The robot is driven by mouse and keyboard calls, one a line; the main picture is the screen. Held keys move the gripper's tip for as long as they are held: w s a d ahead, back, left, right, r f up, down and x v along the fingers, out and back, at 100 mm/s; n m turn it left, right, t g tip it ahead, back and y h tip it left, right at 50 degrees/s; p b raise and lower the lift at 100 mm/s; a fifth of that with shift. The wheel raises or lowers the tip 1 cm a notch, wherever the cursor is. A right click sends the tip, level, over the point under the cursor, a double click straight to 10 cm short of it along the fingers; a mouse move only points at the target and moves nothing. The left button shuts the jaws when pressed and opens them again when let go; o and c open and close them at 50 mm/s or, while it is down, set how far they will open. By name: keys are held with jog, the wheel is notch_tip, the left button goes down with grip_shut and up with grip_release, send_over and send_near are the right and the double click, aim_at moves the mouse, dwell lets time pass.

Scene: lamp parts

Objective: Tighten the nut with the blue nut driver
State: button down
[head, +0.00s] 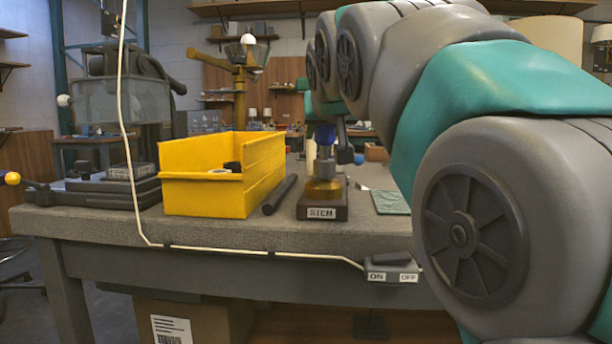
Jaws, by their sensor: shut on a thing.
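The blue nut driver (325,133) stands upright over the lamp base, its blue handle up at my gripper (327,123). My gripper is mostly hidden behind my arm and looks shut on the handle. Below the handle is a grey metal shaft or socket (324,168).
A yellow bin (205,190) with small dark parts stands left of the block. A black rod (280,194) lies between them. A green pad (390,202) lies to the right. A white cord (135,200) runs to an ON/OFF switch (390,274) at the grey bench's (220,237) front edge.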

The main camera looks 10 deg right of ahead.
jog(key=shift+d+f+m+h+b, duration=0.1)
jog(key=shift+m+h+b, duration=0.05)
jog(key=shift+m+h, duration=0.35)
jog(key=shift+d+f+m+h+b, duration=0.15)
jog(key=shift+m+h, duration=0.15)
jog(key=shift+h, duration=0.3)
jog(key=shift+r+m+g+h, duration=0.15)
jog(key=shift+m+g+h, duration=0.35)
jog(key=shift+m+h, duration=0.1)
jog(key=m+h, duration=0.1)
jog(key=m+g+h, duration=0.1)
jog(key=shift+s+d+r+h, duration=0.15)
jog(key=shift+d+h, duration=0.15)
jog(key=shift+s+d+m+g+h+p, duration=0.1)
jog(key=shift+m+g+h+p, duration=0.3)
jog(key=shift+m, duration=0.4)
jog(key=shift+s+d+m+g+h+p, duration=0.15)
jog(key=shift+m+g+h+p, duration=0.65)
jog(key=shift+m+h, duration=0.2)
jog(key=shift+s+d+m+g+h+p, duration=0.1)
jog(key=shift+m+g+h+p, duration=0.3)
jog(key=shift+m+g+p, duration=0.15)
